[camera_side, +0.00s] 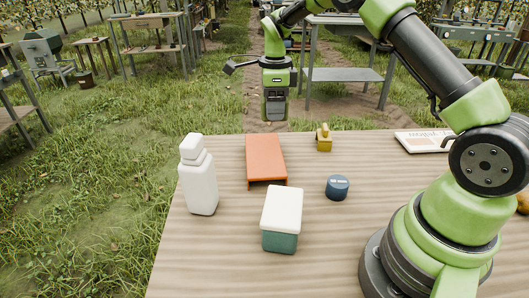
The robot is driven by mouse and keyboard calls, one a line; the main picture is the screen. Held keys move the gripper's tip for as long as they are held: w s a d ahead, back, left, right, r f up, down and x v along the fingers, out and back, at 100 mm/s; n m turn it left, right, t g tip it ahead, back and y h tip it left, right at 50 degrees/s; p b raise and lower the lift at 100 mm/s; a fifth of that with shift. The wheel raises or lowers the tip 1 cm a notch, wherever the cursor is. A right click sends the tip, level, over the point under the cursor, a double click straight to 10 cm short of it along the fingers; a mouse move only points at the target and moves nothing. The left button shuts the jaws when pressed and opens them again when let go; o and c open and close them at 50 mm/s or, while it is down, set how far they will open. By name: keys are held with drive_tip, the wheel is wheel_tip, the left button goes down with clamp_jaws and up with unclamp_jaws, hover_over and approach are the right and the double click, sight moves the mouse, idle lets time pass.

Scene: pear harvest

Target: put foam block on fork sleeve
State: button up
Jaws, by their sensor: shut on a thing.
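The orange fork sleeve (265,153), a long open-ended channel, lies on the wooden table near its far left part. My gripper (275,106) points down, high up, and shows just beyond the table's far edge in the picture. It is shut on a small dark grey block, which I take to be the foam block (275,105). The jaws and block are both dark, so their outlines are hard to separate. The top of the sleeve is bare, and the block is apart from it.
On the table (225,250) stand a white bottle (200,182) left of the sleeve, a green box with white top (281,217) in front, a dark blue round tub (337,187), a yellow object (324,138) and a printed sheet (422,140). Bare wood lies between them.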

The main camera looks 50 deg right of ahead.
sight(264, 152)
drive_tip(key=shift+w+a+f, duration=0.15)
drive_tip(key=shift+w+a, duration=0.1)
drive_tip(key=shift+a, duration=0.35)
drive_tip(key=shift+w+a+f, duration=0.1)
drive_tip(key=shift+w+a, duration=0.15)
drive_tip(key=shift+a, duration=0.3)
wheel_tip(264, 152, down, 9)
drive_tip(key=shift+f, duration=0.1)
drive_tip(key=shift+f, duration=0.1)
drive_tip(key=o, duration=0.9)
